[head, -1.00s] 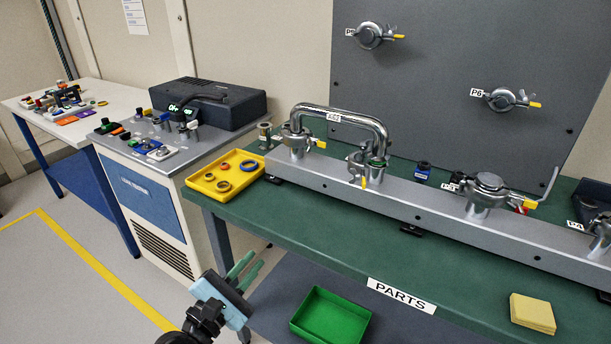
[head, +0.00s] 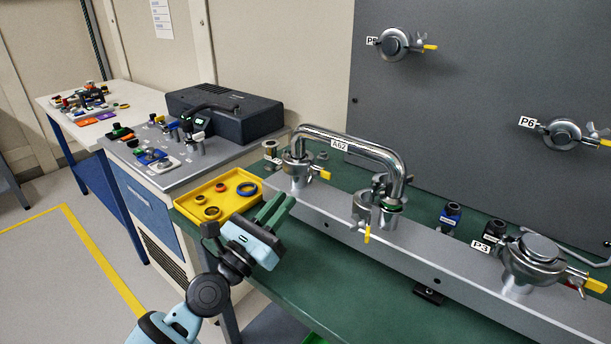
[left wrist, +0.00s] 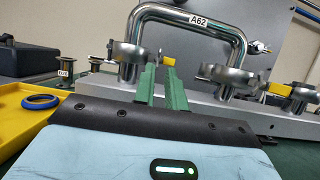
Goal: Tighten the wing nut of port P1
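A bent metal pipe (head: 345,143) labelled A62 joins two clamped ports on the grey rail (head: 325,200). No P1 label is legible. The leftmost clamp (head: 297,168) has a yellow-tipped wing nut (head: 323,175) on its right; this clamp also shows in the left wrist view (left wrist: 128,55), its yellow tip (left wrist: 168,60) just above my fingertips. The second clamp (head: 368,208) has a yellow tip hanging down. My left gripper (head: 284,204) has green fingers, slightly apart and empty, in front of the rail's left end, short of the clamp. My right gripper is out of view.
A yellow tray (head: 222,207) with several rings lies left of my gripper. Port P3's clamp (head: 535,255) stands farther right on the rail. P6 (head: 563,134) is on the upright grey panel.

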